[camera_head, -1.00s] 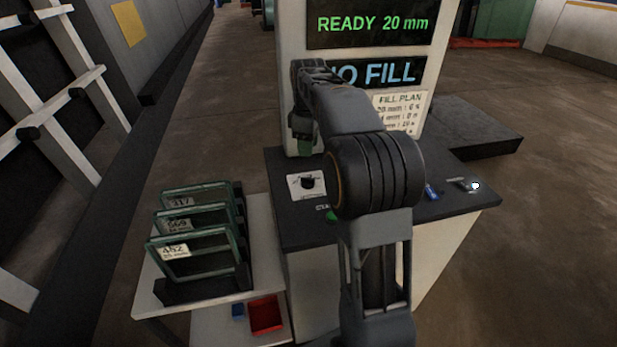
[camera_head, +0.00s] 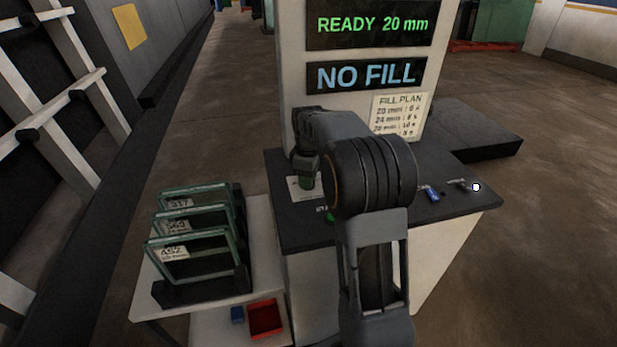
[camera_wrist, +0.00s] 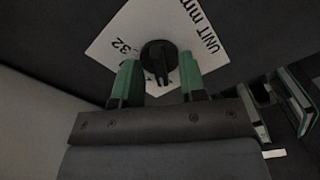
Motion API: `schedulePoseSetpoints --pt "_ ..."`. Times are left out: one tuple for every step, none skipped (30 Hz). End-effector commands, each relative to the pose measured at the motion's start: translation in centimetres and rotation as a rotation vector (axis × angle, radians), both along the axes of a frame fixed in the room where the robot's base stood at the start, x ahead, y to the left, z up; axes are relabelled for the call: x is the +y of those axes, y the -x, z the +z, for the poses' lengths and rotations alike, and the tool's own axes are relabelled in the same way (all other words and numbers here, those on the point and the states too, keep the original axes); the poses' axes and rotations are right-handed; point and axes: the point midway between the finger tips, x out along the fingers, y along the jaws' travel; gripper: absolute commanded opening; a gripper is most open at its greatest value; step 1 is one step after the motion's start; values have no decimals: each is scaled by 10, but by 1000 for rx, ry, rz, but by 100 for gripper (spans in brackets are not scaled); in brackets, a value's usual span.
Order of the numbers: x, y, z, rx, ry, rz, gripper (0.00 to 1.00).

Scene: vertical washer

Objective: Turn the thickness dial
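The thickness dial (camera_wrist: 158,60) is a round black knob on a white plate (camera_wrist: 112,40) printed with "32" and "UNIT mm" in the wrist view. My gripper (camera_wrist: 160,80) has two green fingers, open, one on each side of the knob with gaps visible. I cannot tell whether the fingertips reach down around the knob. In the head view, my gripper (camera_head: 306,184) is over the dial's white plate (camera_head: 294,188) and hides the knob. The display (camera_head: 372,24) reads "READY 20 mm", and the panel below (camera_head: 368,74) reads "NO FILL".
A fill plan sheet (camera_head: 401,113) is on the white cabinet. A blue item (camera_head: 432,193) and a small lever (camera_head: 462,185) sit right on the dark counter (camera_head: 470,203). Several labelled glass panes (camera_head: 195,246) stand in a rack on the left, near a red bin (camera_head: 265,319).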

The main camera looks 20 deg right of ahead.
Motion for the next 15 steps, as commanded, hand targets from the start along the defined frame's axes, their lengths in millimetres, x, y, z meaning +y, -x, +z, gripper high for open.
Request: schedulePoseSetpoints --pt "0 0 0 0 0 0 38" --pt "0 0 0 0 0 0 38" --pt "0 0 0 0 0 0 37" --pt "0 0 0 0 0 0 34" --pt "0 0 0 0 0 0 32" --pt "0 0 0 0 0 0 28" --pt "0 0 0 0 0 0 25" --pt "0 0 0 0 0 0 22" --pt "0 0 0 0 0 0 18" --pt "0 0 0 0 0 0 15" --pt "0 0 0 0 0 0 12" --pt "0 0 0 0 0 0 9" --pt "0 0 0 0 0 0 6" --pt "0 0 0 0 0 0 3" --pt "0 0 0 0 0 0 0"
